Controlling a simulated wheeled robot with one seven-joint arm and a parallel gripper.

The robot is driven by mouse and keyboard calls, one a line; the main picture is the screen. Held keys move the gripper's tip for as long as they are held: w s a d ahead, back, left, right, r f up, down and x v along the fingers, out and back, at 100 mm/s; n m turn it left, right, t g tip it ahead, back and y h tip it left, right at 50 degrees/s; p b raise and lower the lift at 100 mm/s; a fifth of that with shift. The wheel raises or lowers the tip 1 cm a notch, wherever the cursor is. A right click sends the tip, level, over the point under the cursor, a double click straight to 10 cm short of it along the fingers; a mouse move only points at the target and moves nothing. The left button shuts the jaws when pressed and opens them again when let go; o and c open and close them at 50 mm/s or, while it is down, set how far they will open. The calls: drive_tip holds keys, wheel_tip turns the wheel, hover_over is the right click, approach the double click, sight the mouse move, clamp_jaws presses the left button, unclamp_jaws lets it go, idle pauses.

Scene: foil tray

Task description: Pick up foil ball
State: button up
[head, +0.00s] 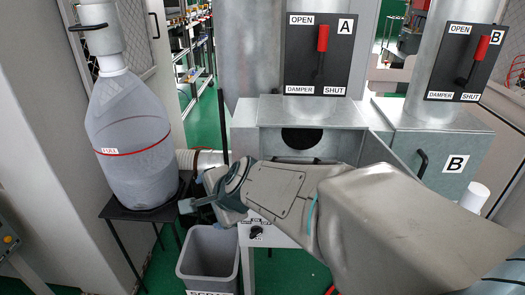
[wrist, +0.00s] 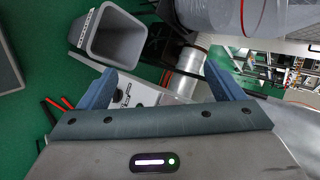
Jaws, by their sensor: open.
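I cannot make out a foil ball in either view. My gripper (head: 192,205) is in the middle left of the head view, above and a little left of the grey bin. In the wrist view my gripper (wrist: 161,84) shows two blue fingers set wide apart, with nothing between them but the background. Most of the worktop behind my arm is hidden in the head view.
A grey open bin (head: 183,268) stands on the green floor; it also shows in the wrist view (wrist: 92,43). A grey bag (head: 135,150) sits on a black stand at left. An open metal box (head: 312,113) and box B (head: 455,150) stand behind my arm.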

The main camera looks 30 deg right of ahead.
drive_tip(key=w+d+r+m+h+p, duration=0.25)
drive_tip(key=d+m+h, duration=0.45)
drive_tip(key=d+m, duration=1.15)
wheel_tip(320, 180, down, 9)
drive_tip(key=s+m+g+h, duration=0.25)
drive_tip(key=m+g, duration=0.25)
drive_tip(key=m, duration=0.8)
drive_tip(key=shift+h, duration=0.25)
drive_tip(key=w+d, duration=0.1)
drive_tip(key=d, duration=0.1)
drive_tip(key=w+d, duration=0.2)
drive_tip(key=d, duration=0.1)
drive_tip(key=w+d+p, duration=0.1)
drive_tip(key=w+d, duration=0.1)
drive_tip(key=d, duration=0.1)
drive_tip(key=shift+w+d+r, duration=0.1)
drive_tip(key=shift+d+r, duration=0.05)
drive_tip(key=shift+r, duration=0.05)
drive_tip(key=d, duration=0.1)
drive_tip(key=w+d+f, duration=0.1)
drive_tip(key=d, duration=0.1)
drive_tip(key=shift+w+f, duration=0.25)
drive_tip(key=shift+w+d+f, duration=0.25)
drive_tip(key=shift+d+f, duration=0.1)
drive_tip(key=shift+f, duration=0.05)
drive_tip(key=c, duration=1)
